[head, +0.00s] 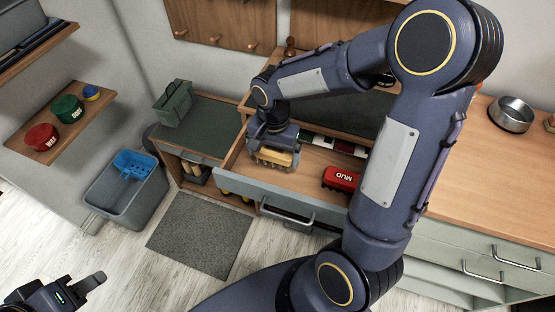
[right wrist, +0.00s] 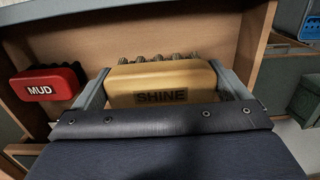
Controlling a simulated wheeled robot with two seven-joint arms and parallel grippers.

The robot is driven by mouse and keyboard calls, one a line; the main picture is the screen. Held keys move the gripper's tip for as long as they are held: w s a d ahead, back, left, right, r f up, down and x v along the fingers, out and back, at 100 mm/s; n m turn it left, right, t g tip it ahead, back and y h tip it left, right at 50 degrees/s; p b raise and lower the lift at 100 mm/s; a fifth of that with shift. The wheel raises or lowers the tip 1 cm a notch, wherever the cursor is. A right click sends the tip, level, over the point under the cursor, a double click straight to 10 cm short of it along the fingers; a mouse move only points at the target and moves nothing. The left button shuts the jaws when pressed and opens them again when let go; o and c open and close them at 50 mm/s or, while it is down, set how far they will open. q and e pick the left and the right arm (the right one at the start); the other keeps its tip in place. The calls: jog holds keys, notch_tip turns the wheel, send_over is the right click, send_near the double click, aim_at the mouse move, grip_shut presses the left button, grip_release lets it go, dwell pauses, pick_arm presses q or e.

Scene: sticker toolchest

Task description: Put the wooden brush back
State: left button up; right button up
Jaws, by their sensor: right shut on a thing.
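The wooden brush (right wrist: 190,76) is a tan block marked SHINE with dark bristle tufts along its far side. It also shows in the head view (head: 273,157). My right gripper (head: 275,148) is shut on it, with one finger at each end in the right wrist view. The brush is within the left part of the open drawer (head: 240,177); I cannot tell whether it touches the floor. A red brush marked MUD (head: 341,179) lies in the same drawer to the right, also seen in the right wrist view (right wrist: 42,88). My left gripper (head: 88,287) is at the bottom left, far from the drawer.
A grey bin (head: 125,205) with a blue item (head: 133,164) stands left on the floor. A shelf (head: 60,140) holds red, green and blue round tins. A metal bowl (head: 511,114) sits on the right counter. A grey mat (head: 200,235) lies before the chest.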

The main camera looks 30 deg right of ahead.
aim_at(277, 160)
jog(key=shift+w+d+f, duration=0.2)
jog(key=shift+d+f, duration=0.2)
jog(key=shift+f, duration=0.15)
jog(key=shift+w+d+f, duration=0.2)
jog(key=shift+d+f, duration=0.15)
jog(key=shift+f, duration=0.15)
jog(key=shift+w+d+f+b, duration=0.15)
jog(key=shift+f+b, duration=0.15)
jog(key=shift+f, duration=1.4)
